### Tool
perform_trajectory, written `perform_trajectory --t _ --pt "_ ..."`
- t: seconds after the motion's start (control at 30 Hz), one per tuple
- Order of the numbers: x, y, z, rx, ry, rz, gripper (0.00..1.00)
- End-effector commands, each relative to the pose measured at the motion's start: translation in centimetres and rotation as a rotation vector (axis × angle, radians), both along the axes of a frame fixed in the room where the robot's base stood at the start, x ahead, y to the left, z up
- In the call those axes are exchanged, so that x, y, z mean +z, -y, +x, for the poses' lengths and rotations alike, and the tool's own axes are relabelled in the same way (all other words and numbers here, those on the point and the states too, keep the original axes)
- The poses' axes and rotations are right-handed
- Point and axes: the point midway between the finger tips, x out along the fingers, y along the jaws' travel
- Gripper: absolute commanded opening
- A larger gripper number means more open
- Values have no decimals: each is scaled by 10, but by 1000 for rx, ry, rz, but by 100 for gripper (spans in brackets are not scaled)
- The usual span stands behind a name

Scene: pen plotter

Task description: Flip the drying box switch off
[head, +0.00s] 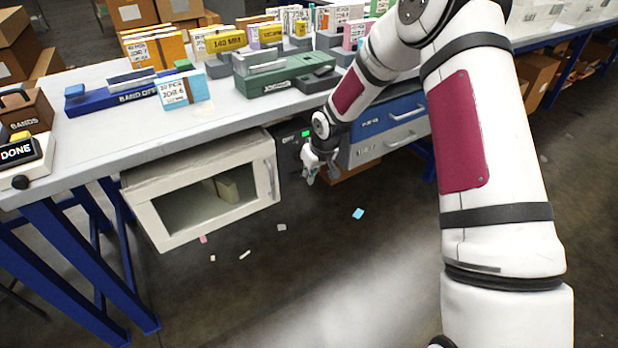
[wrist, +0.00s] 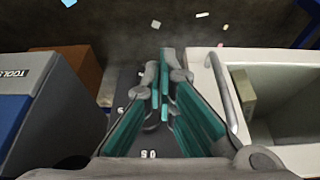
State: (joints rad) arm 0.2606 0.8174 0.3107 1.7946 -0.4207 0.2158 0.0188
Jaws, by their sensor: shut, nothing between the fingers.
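The drying box is a white box (head: 134,203) with a windowed front, hung under the table. It also shows at the right of the wrist view (wrist: 208,75). A dark control panel (head: 288,152) adjoins its right side, with a lit green indicator (head: 306,133) near the top. In the wrist view the panel (wrist: 128,82) lies under the fingers and bears small white marks. My gripper (head: 321,178) is shut and empty in front of the panel; it also shows in the wrist view (wrist: 164,85). I cannot make out the switch, and whether the fingertips touch the panel is unclear.
A drawer unit with a blue drawer (head: 378,124) stands close to the right of the panel. A brown carton (wrist: 80,62) is beside it. The box's door handle (wrist: 222,92) is near my fingers. The floor in front is open, with paper scraps.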

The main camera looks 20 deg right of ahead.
Motion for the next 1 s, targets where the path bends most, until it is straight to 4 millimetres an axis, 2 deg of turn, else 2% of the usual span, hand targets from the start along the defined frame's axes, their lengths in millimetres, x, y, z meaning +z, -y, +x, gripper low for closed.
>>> perform_trajectory --t 0.03,0.17,0.57,1.0 --pt "7 1 -2 0 0 0 0" --pt "14 1 -6 0 -1 0 0" --pt "15 1 -7 -2 -2 -1 0" --pt "18 11 -12 -190 3 0 0"
